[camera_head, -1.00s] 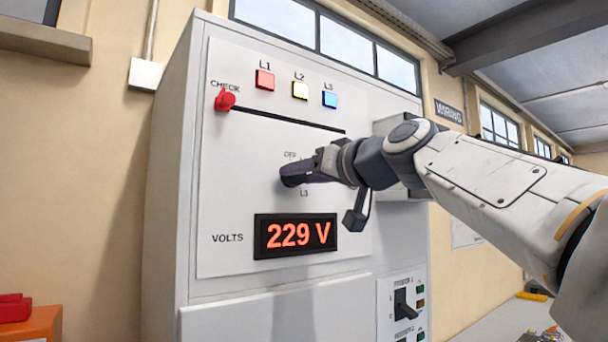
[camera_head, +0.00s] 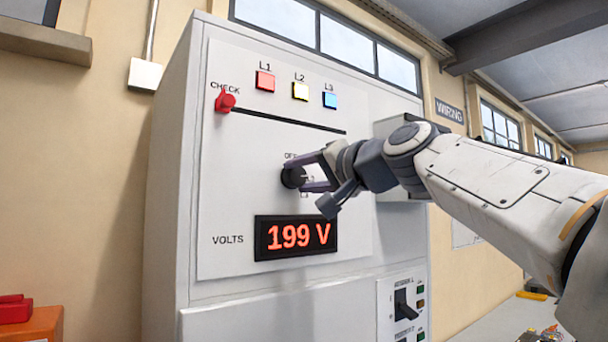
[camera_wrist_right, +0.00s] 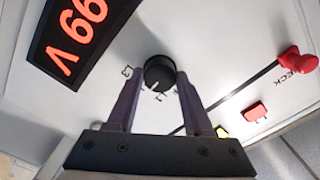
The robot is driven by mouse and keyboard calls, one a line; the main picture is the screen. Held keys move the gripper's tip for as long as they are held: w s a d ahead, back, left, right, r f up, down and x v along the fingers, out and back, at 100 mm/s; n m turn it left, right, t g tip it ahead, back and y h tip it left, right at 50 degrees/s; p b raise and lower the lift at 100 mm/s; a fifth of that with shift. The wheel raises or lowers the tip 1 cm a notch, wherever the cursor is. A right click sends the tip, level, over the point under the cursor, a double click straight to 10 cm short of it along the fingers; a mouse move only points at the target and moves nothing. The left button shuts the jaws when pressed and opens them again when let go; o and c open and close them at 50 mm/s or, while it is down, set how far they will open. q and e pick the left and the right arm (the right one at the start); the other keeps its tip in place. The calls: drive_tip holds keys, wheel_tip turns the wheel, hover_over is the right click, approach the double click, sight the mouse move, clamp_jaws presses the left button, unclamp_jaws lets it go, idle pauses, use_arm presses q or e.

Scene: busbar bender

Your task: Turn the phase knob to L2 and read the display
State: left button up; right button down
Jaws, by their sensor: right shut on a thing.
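The black phase knob (camera_head: 291,177) is on the white front panel, below the OFF label. My right gripper (camera_head: 302,173) is shut on the knob, one finger above and one below in the head view. In the right wrist view the fingers stand on either side of the round knob (camera_wrist_right: 159,72). The display (camera_head: 295,236) reads 199 V in red digits. My left gripper is not in view.
Red, yellow and blue lamps (camera_head: 300,91) marked L1, L2 and L3 sit above. A red CHECK lever (camera_head: 225,102) is at the left end of a dark slot. A lower switch panel (camera_head: 403,305) is at the right. An orange box (camera_head: 32,328) stands at lower left.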

drive_tip(key=shift+d+m, duration=0.1)
drive_tip(key=shift+m, duration=0.5)
drive_tip(key=shift+c, duration=1.4)
unclamp_jaws()
drive_tip(key=shift+w, duration=0.1)
drive_tip(key=b+v, duration=0.4)
drive_tip(key=v, duration=0.6)
drive_tip(key=shift+s+b, duration=0.25)
drive_tip(key=shift+b, duration=0.05)
drive_tip(key=shift+d+f, duration=0.1)
